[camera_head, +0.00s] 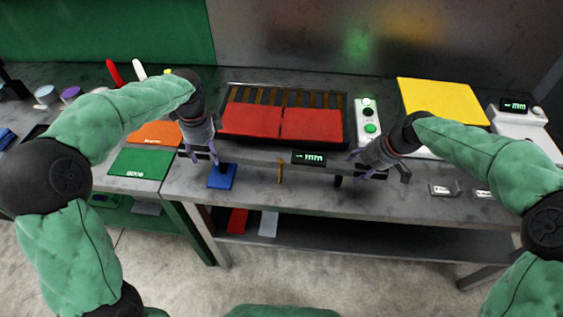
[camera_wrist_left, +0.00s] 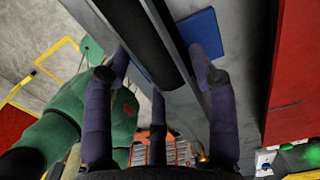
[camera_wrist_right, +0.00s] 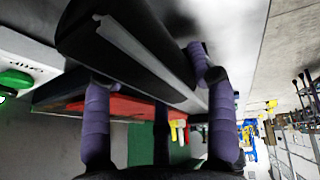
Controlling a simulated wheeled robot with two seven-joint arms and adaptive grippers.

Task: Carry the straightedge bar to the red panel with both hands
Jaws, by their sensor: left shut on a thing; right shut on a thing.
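The straightedge bar (camera_head: 254,155) is a long grey bar spanning between my two grippers, in front of the red panel. The red panel (camera_head: 252,120) is two red plates side by side in a dark frame. My left gripper (camera_head: 204,157) is shut on the bar's left part; the left wrist view shows its purple fingers around the bar's black section (camera_wrist_left: 140,40). My right gripper (camera_head: 370,174) is shut on the bar's right part; the right wrist view shows the bar's black and grey body (camera_wrist_right: 150,55) between the fingers. The bar's exact height above the bench is unclear.
A small readout (camera_head: 308,158) shows at the bar's middle. A blue pad (camera_head: 222,177) lies below my left gripper. A green-lit button box (camera_head: 369,120) and yellow panel (camera_head: 443,101) stand right of the red panel. Green (camera_head: 143,163) and orange (camera_head: 156,133) panels lie left.

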